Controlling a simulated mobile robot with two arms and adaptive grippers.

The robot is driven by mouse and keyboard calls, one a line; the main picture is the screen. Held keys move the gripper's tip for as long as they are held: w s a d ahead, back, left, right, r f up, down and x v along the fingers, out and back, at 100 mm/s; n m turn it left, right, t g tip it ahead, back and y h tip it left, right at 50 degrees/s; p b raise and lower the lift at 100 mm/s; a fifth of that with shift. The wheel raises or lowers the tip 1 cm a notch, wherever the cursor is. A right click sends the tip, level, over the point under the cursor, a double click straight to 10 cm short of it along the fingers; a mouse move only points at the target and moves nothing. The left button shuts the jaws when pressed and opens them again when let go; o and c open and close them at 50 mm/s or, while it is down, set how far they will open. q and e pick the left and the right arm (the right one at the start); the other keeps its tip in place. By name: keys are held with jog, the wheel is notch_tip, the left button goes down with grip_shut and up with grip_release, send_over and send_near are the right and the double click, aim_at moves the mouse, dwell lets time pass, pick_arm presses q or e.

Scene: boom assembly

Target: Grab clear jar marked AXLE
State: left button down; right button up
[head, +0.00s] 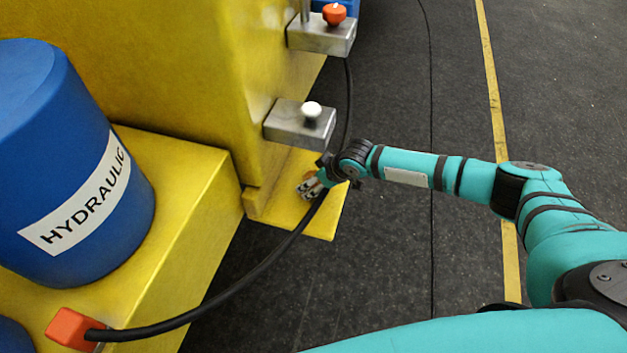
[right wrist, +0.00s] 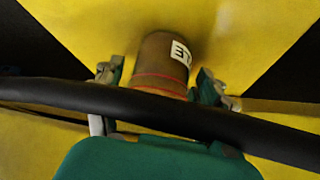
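A brownish see-through jar (right wrist: 162,62) sits on a yellow surface in the right wrist view. Its white label (right wrist: 182,54) is cut off at the edge, and only letters like "ET", perhaps upside down, show. My right gripper (right wrist: 160,88) is open, with one finger on each side of the jar's near end. A gap shows at the left finger; contact at the right finger cannot be told. In the head view my right gripper (head: 312,187) is low at the yellow ledge (head: 318,218), and I cannot make out the jar there. My left gripper is out of view.
A black hose (head: 270,262) runs past my right gripper; it crosses in front of the fingers in the right wrist view (right wrist: 150,108). Grey blocks with a white knob (head: 312,110) and orange knob (head: 334,14) stick out above. A blue HYDRAULIC drum (head: 60,130) stands left. Dark floor at right is open.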

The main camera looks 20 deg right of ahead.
jog(key=c, duration=1.1)
jog(key=shift+r, duration=0.1)
